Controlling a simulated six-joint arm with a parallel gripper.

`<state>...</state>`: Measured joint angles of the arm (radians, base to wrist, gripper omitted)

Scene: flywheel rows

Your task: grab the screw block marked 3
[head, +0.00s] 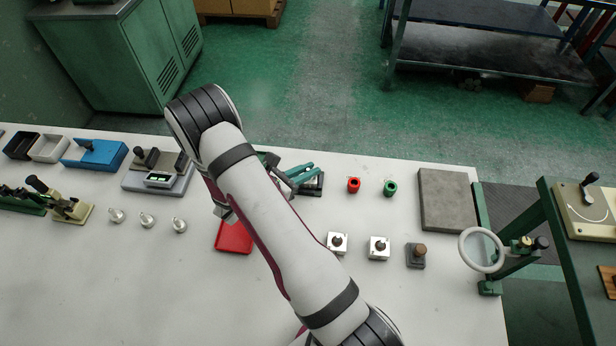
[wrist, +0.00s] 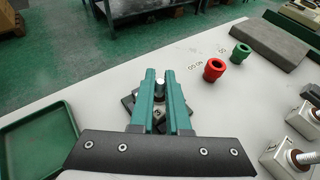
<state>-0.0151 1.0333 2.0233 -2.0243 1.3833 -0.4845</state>
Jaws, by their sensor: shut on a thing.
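My gripper (wrist: 160,80) has two teal fingers and is shut on a screw block (wrist: 158,112). A silver screw stands up between the fingers. The mark on its face is small and hard to read, but may be a 3. A dark square shape shows around and beyond the fingers; I cannot tell if it is part of the block or a base under it. In the head view my gripper (head: 297,174) is at the back of the table, over the dark shape, and my arm hides much of it. Two white screw blocks (head: 337,243) (head: 378,248) stand nearer the front.
A red ring part (head: 353,185) and a green one (head: 390,188) stand right of my gripper. A red tray (head: 234,237) lies left of my arm; a green tray (wrist: 40,145) shows in the wrist view.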

